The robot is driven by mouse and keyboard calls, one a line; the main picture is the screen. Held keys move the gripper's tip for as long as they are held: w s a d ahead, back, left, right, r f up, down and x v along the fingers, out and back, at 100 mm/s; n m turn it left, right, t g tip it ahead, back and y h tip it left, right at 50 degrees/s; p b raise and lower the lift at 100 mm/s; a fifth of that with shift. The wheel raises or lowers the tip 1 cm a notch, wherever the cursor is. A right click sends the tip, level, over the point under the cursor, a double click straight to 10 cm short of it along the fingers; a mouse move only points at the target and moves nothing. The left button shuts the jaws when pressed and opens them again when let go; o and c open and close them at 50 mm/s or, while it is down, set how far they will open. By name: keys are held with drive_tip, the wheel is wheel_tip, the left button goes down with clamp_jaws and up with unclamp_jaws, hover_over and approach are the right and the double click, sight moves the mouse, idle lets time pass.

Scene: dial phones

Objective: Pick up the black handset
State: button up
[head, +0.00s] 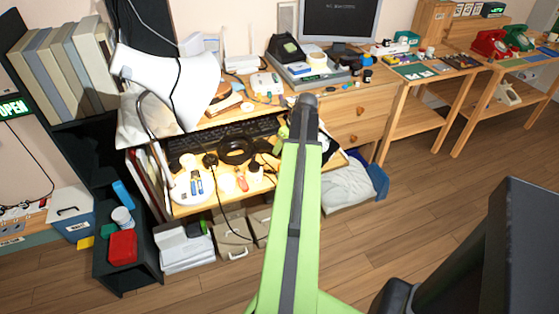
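A black dial phone (286,50) stands at the back of the wooden desk, left of the monitor. Its black handset (286,42) seems to lie across the top, but it is small and dark, so its outline is hard to make out. My green arm reaches up the middle of the head view to a dark end (306,106) over the desk's front part. In the picture this end is below and slightly right of the phone, apart from it. My gripper's fingers cannot be made out, and nothing held shows.
A pulled-out tray (210,205) with a keyboard and loose items sticks out in front. A red phone (490,43) and a green phone (517,38) stand far right.

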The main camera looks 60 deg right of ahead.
sight(280, 156)
drive_tip(key=b+x, duration=0.5)
drive_tip(key=shift+s+d+f, duration=0.15)
drive_tip(key=shift+s+f, duration=0.15)
drive_tip(key=shift+r, duration=0.2)
drive_tip(key=shift+c, duration=0.3)
clamp_jaws()
